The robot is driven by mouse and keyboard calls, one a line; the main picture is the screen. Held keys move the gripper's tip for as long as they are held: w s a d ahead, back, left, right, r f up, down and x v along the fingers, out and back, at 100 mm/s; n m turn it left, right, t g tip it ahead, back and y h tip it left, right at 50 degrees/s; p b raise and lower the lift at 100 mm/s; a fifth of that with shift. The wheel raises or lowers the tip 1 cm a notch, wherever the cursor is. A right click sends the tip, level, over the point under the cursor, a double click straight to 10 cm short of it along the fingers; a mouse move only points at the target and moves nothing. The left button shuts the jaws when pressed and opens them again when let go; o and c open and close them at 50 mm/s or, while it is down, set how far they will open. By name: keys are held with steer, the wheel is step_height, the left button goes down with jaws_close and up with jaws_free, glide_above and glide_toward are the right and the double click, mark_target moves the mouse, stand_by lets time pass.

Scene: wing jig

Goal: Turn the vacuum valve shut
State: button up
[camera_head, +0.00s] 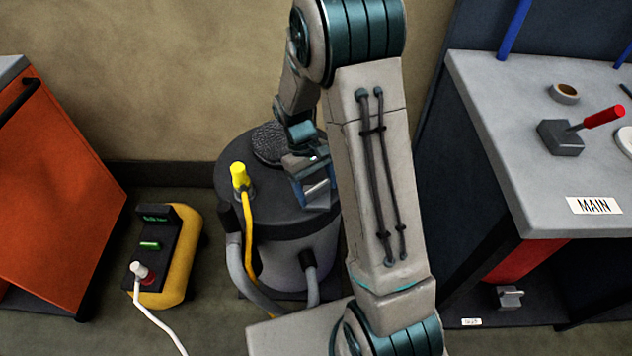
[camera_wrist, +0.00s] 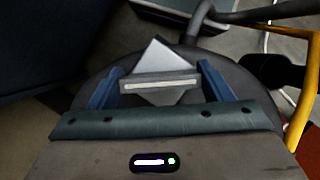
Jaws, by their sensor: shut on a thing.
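The vacuum (camera_head: 285,250) is a grey canister with a dark round lid, standing on the floor by the wall. My gripper (camera_head: 314,190) is over the right side of the lid. In the wrist view my gripper (camera_wrist: 160,84) has its two blue fingers at either end of a grey bar with a white stripe, which looks like the valve handle (camera_wrist: 160,86). It is shut on this bar. A pale grey square plate (camera_wrist: 164,57) shows under the bar, turned like a diamond. The valve's body below is hidden.
A yellow connector (camera_head: 239,175) with a yellow hose rises at the lid's left. A grey hose (camera_head: 236,265) curves down beside it. A yellow-black box (camera_head: 165,255) with a white cord stands left. An orange cabinet (camera_head: 55,190) and a grey-topped bench (camera_head: 500,130) flank the space.

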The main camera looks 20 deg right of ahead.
steer(key=m+y+p, duration=0.1)
steer(key=m, duration=0.2)
steer(key=shift+r+m, duration=0.1)
steer(key=shift+m, duration=0.3)
steer(key=shift+w+m+y+p, duration=0.1)
steer(key=shift+m+y+p, duration=0.6)
steer(key=shift+m, duration=1.2)
steer(key=shift+y, duration=0.3)
steer(key=o, duration=1)
steer(key=p+v, duration=0.1)
steer(key=v, duration=1.2)
steer(key=shift+w+d+r, duration=0.15)
steer(key=shift+r, duration=0.2)
